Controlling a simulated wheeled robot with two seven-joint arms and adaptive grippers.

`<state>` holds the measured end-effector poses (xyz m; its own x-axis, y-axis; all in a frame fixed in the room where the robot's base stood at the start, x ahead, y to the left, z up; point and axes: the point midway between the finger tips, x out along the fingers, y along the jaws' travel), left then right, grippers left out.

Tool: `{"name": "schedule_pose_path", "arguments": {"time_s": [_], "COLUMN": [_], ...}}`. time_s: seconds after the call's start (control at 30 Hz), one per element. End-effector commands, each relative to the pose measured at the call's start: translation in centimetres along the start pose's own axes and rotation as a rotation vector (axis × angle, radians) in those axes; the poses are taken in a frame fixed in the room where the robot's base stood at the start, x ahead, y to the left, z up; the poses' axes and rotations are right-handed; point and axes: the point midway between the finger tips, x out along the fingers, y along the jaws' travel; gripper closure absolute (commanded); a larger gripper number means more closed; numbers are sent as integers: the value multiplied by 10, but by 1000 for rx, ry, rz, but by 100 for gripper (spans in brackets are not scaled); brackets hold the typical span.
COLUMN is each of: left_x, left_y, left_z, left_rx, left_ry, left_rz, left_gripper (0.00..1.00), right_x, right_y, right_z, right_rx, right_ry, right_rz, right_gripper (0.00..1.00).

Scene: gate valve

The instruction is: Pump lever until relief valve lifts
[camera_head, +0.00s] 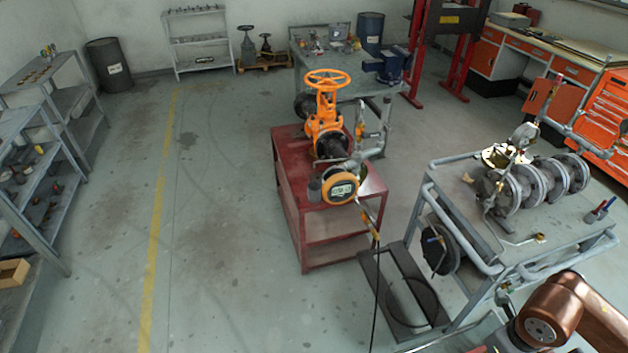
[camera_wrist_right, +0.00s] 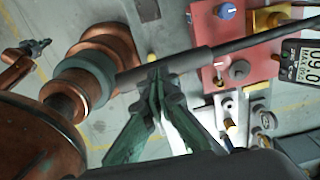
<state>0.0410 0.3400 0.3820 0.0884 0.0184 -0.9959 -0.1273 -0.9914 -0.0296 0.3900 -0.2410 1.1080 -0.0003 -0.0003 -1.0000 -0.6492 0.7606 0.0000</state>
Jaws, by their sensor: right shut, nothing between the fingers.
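In the right wrist view, a lever (camera_wrist_right: 250,40), a dark rod with a thicker grey sleeve, runs from the middle to the upper right. My right gripper (camera_wrist_right: 157,80) is shut and empty, its fingertips overlapping the lever's sleeve in the picture; I cannot tell if they touch. I cannot identify the relief valve. My left gripper is out of view.
A grey trolley (camera_head: 545,240) carrying flanged metal parts (camera_head: 535,183) stands right of the cart. A dark frame (camera_head: 368,275) lies on the floor between them, with a thin black hose (camera_head: 376,300) nearby. My copper arm is at lower right. Floor left of the cart is clear.

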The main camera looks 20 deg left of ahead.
Motion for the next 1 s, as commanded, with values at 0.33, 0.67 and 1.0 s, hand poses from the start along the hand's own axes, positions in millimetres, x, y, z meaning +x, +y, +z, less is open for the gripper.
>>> {"name": "schedule_pose_path", "arguments": {"time_s": [0.33,0.67,1.0], "left_x": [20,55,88], "left_y": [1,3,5], "left_z": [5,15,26], "left_rx": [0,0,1], "left_ry": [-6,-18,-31], "left_rz": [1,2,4], "left_gripper": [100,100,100], "right_x": [23,65,107], "right_y": [0,0,0], "right_z": [0,0,0], "right_rx": [0,0,0], "right_ry": [1,2,2], "right_rz": [1,1,0], "right_gripper": [100,100,100]}}
